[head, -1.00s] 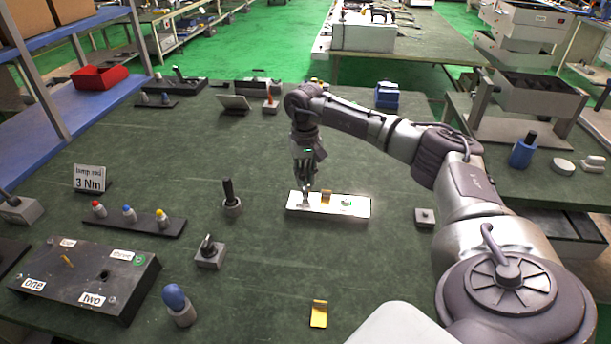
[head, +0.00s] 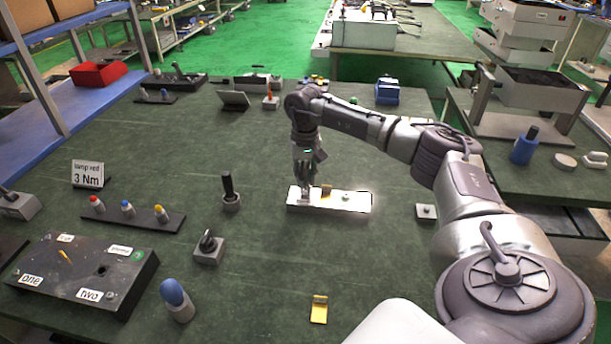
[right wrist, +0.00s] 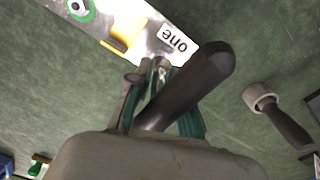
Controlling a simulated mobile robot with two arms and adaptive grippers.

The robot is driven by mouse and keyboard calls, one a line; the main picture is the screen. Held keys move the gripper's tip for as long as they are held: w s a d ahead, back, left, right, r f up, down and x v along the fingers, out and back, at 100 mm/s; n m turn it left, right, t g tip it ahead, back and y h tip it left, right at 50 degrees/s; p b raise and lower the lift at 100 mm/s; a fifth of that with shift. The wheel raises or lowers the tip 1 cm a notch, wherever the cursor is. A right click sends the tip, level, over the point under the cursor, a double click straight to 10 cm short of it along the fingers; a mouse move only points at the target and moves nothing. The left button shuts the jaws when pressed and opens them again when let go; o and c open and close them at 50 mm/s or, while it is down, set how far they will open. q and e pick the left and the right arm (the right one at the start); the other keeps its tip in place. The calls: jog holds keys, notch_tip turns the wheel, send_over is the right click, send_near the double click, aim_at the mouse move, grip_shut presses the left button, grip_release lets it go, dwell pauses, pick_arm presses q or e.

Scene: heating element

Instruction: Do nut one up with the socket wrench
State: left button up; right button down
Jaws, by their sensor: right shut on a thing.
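My right gripper (head: 304,194) is over the left end of the pale metal plate (head: 350,202). In the right wrist view the gripper (right wrist: 160,66) is shut on a black-handled tool, the socket wrench (right wrist: 205,72), whose handle slants to the upper right. The fingertips are close to the "one" label (right wrist: 174,38) on the plate (right wrist: 140,17). A small silver part shows between the fingertips; I cannot tell if it is the socket or nut one. The wrench's working end is hidden by the fingers. My left gripper is not in view.
A yellow bracket (head: 326,191) stands up from the plate beside the gripper. A black-handled tool in a round holder (head: 230,195) stands left of the plate. A grey block with a black knob (head: 208,247) and a loose yellow bracket (head: 319,310) lie nearer.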

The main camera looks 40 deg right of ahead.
jog(key=shift+f, duration=0.35)
dwell(0.3)
jog(key=m, duration=0.2)
jog(key=shift+m+p, duration=0.3)
jog(key=shift+m, duration=0.8)
jog(key=shift+m+p, duration=0.5)
jog(key=shift+m, duration=0.6)
jog(key=shift+f+m, duration=0.1)
jog(key=shift+m, duration=0.8)
